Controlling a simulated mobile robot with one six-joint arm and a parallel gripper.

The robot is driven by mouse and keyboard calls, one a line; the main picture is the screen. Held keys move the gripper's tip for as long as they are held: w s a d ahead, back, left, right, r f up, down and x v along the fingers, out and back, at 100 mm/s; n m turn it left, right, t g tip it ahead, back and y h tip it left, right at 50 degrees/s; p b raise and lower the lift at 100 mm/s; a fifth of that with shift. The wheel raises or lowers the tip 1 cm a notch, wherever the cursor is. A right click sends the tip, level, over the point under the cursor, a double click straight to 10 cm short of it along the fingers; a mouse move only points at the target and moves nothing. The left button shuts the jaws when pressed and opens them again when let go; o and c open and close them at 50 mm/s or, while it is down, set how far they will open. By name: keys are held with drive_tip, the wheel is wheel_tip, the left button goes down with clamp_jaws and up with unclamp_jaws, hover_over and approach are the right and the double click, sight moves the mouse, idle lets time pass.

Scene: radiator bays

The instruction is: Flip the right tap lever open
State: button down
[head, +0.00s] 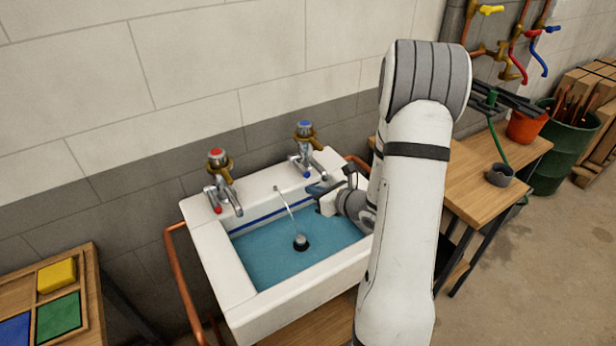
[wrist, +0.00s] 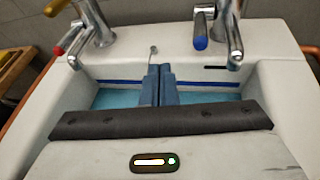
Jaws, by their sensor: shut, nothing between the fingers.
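The right tap (head: 304,150) is chrome with a blue top and a brass band, on the sink's back ledge. Its blue-tipped lever (head: 308,174) hangs down at the front beside the spout. In the wrist view the blue lever (wrist: 200,30) points down toward me, left of the chrome spout (wrist: 235,42). My gripper (head: 314,189) is shut and empty above the basin, just in front of the right tap. In the wrist view its blue fingers (wrist: 160,72) are together, left of and below the lever, apart from it in the picture.
The left tap (head: 220,180) has red markings. The white sink (head: 215,255) holds blue water with a dark plug (head: 301,243) on a chain. A wooden bench (head: 480,190) stands right; a tray with coloured blocks (head: 95,300) stands left. Pipes with coloured levers (head: 515,45) are on the wall.

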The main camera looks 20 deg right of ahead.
sight(300, 166)
drive_tip(key=d+m, duration=0.1)
drive_tip(key=d+f+m+h, duration=0.1)
drive_tip(key=d, duration=0.1)
drive_tip(key=d+f+m+h, duration=0.1)
drive_tip(key=shift+w+d+f+t, duration=0.15)
drive_tip(key=shift+t, duration=0.25)
drive_tip(key=p+x, duration=0.2)
drive_tip(key=x, duration=0.8)
